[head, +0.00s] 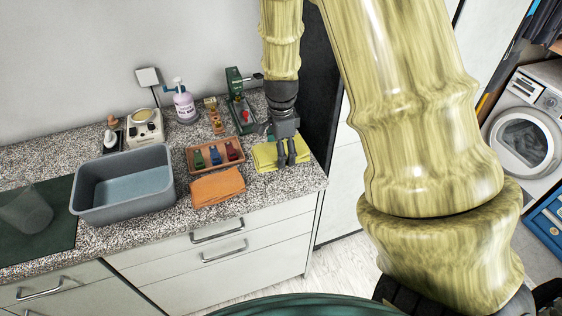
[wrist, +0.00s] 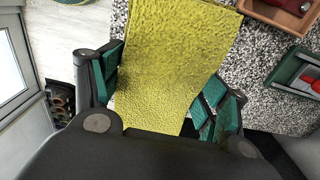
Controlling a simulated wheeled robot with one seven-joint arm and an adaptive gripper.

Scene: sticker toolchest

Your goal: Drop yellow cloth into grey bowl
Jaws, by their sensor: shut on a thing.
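The yellow cloth (head: 264,154) is a folded flat pad at the right end of the speckled counter. My gripper (head: 286,163) is over it, pointing down, with its fingers at the cloth. In the wrist view the cloth (wrist: 180,50) fills the space between the two green-padded fingers of my gripper (wrist: 160,92), which is shut on it. The cloth still appears to be at counter level. The grey bowl (head: 124,207), a deep rectangular tub, stands to the left on the counter and looks empty. The near end of the cloth is hidden under the gripper body in the wrist view.
An orange cloth (head: 217,187) and a terracotta tray (head: 205,170) with several coloured items lie between bowl and yellow cloth. A green tool (head: 240,112), a purple spray bottle (head: 183,105) and a cream device (head: 145,128) stand behind. A clear cup (head: 27,213) is left of the bowl.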

